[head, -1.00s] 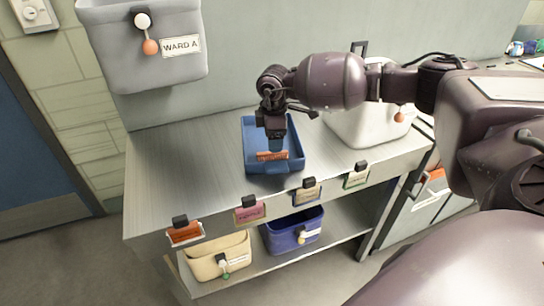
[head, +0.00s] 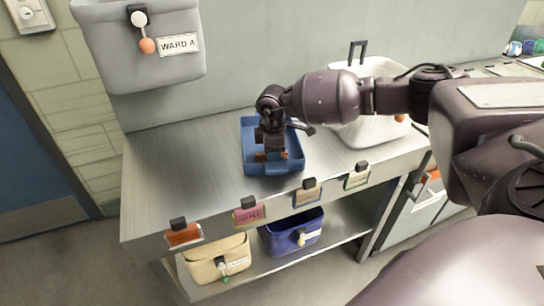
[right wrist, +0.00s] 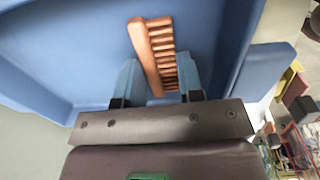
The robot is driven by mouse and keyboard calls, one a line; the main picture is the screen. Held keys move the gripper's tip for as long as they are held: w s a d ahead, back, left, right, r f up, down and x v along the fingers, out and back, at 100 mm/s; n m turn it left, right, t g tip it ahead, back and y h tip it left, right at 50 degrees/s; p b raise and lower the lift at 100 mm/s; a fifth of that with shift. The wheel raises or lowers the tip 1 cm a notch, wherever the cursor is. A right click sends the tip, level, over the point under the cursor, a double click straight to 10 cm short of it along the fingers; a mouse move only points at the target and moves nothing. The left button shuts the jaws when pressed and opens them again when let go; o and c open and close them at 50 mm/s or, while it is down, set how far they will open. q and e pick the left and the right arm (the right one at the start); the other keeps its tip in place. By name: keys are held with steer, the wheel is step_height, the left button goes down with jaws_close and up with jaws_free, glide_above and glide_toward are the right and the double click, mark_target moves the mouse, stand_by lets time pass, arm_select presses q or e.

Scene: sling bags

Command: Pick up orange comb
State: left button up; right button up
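The orange comb (right wrist: 153,58) lies tilted in the blue tray, its teeth facing right in the right wrist view. In the head view the comb (head: 261,157) is mostly hidden by my right gripper. My right gripper (right wrist: 160,75) points down into the tray with its two blue fingers apart, one on each side of the comb. The gaps between fingers and comb are very small, and contact cannot be made out. The blue tray (head: 254,168) sits on the metal shelf top. My left gripper is not in view.
A white bin (head: 372,130) stands right of the tray on the metal shelf (head: 170,175). A grey bin (head: 140,60) labelled WARD A hangs on the wall. Cream (head: 205,265) and dark blue (head: 290,235) bins sit below. The shelf top left of the tray is clear.

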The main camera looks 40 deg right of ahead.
steer(key=c, duration=0.3)
